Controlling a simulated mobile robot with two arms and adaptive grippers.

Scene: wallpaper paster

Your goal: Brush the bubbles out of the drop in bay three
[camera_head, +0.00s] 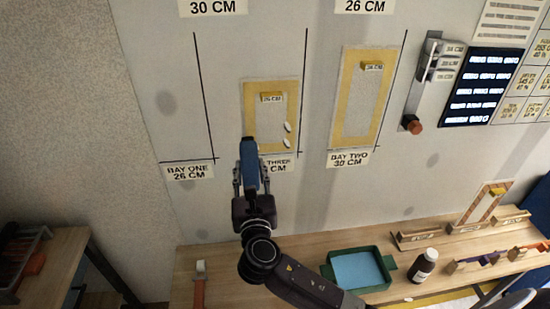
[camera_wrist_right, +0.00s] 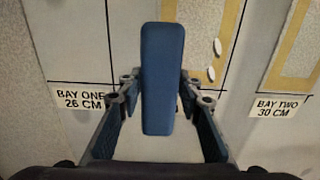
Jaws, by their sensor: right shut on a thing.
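My right gripper (camera_head: 251,182) is shut on a blue block-shaped brush (camera_head: 249,158), held up in front of the wall. The brush also shows in the right wrist view (camera_wrist_right: 162,80), between the two fingers. The drop in bay three (camera_head: 289,92) is a grey panel with a yellow border and a 26 CM tag at its top. Two white oval bubbles (camera_head: 287,127) sit near its lower right, to the right of the brush; they show in the wrist view too (camera_wrist_right: 217,47). The brush overlaps the drop's lower left corner; contact cannot be told. My left gripper is out of view.
A similar drop (camera_head: 347,95) hangs in bay two. The bay three label (camera_head: 279,164) is partly hidden. A slider with a brown knob (camera_head: 412,125) is at right.

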